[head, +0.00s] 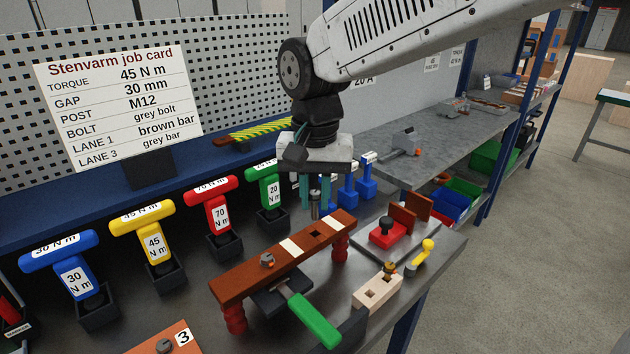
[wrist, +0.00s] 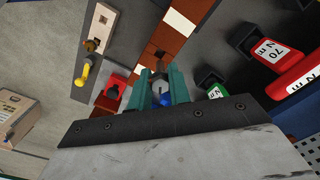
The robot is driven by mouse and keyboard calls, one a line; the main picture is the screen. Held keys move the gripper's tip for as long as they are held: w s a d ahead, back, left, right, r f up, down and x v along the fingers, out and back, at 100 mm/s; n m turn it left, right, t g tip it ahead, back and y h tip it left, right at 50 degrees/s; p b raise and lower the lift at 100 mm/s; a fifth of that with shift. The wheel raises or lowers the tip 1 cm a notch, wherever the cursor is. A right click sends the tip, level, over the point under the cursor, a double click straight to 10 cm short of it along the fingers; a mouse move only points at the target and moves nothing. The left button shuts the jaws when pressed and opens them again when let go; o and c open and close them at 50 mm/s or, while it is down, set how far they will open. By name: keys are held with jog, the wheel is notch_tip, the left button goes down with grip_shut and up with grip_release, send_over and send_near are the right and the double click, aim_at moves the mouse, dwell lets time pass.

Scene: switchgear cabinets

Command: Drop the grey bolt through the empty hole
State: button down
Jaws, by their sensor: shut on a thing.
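A brown bar (head: 240,272) with white bands lies across two red posts on the bench. A square dark empty hole (head: 316,234) shows in its top, between a white band and the right end. A grey bolt (head: 267,260) sits in the bar's left part. My gripper (head: 316,193) is above the bar's right part, pointing down, its teal fingers shut on another grey bolt (head: 315,209). The held bolt looks upright and above the bar, apart from it. In the wrist view the held bolt (wrist: 159,88) shows between the fingers, with the bar (wrist: 188,37) beyond.
A green-handled clamp (head: 314,320) sticks out at the bar's front. A red block with a black knob (head: 387,232), a pale block (head: 377,292) and a yellow lever (head: 423,255) stand right. Torque handles, including a red one (head: 211,207), line the back. A job card (head: 118,90) stands behind.

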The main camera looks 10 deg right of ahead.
aim_at(315, 218)
jog(key=shift+f, duration=1.1)
jog(key=shift+f, duration=1.75)
dwell(0.3)
jog(key=c, duration=1.2)
grip_release()
jog(key=shift+c, duration=0.2)
notch_tip(315, 218, up, 8)
jog(key=shift+f, duration=0.15)
